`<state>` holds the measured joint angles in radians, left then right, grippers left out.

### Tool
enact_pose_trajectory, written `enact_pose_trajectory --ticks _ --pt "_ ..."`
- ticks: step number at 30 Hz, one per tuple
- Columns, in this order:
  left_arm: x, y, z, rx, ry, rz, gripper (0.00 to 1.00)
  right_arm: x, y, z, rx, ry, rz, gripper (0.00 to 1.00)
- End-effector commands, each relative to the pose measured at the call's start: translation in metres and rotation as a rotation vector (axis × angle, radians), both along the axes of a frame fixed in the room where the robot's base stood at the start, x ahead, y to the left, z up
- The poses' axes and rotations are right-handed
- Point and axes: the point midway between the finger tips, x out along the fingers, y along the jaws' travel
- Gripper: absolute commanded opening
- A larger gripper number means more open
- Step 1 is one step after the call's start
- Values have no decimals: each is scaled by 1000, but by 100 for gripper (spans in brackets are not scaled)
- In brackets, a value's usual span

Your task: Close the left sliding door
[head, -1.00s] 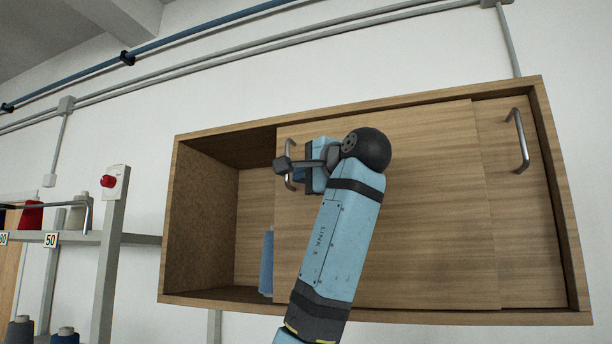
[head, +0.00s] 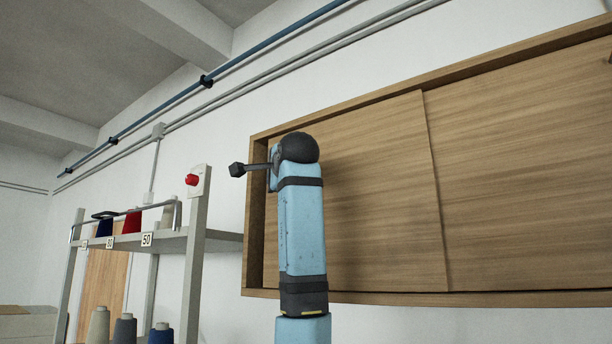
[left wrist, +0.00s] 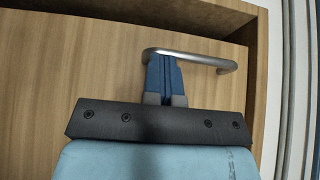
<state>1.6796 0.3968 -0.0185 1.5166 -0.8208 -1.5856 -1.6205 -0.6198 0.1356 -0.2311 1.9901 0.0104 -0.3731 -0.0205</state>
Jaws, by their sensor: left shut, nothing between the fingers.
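The left sliding door (head: 375,220) is a plain wood panel in the wall cabinet, spanning almost to the cabinet's left side wall. Whether its left edge touches that wall is hard to tell behind my left arm. Its curved metal handle (left wrist: 205,58) shows in the left wrist view and is hidden in the head view. My left gripper (left wrist: 163,70) has its blue fingers shut together, with nothing between them. The fingertips overlap the handle bar near one end; contact is not clear. My right gripper is not in view.
The wooden cabinet frame (head: 255,150) closely borders the door's left end. The right door panel (head: 530,170) stands beside it. A shelf rack (head: 190,250) with thread cones and a red button (head: 192,180) stands left of the cabinet.

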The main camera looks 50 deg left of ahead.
Motion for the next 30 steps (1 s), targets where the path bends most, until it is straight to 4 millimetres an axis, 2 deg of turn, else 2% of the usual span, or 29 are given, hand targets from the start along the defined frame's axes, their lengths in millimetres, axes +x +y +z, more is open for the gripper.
enact_pose_trajectory --ticks 3,9,25,30 --pt "-5 21 0 -1 0 1 0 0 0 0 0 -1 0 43" --pt "-9 39 0 0 1 1 0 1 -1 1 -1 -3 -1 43" --pt "-10 43 1 0 0 1 0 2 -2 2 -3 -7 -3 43" --pt "-4 43 2 0 1 0 0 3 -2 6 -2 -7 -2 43"
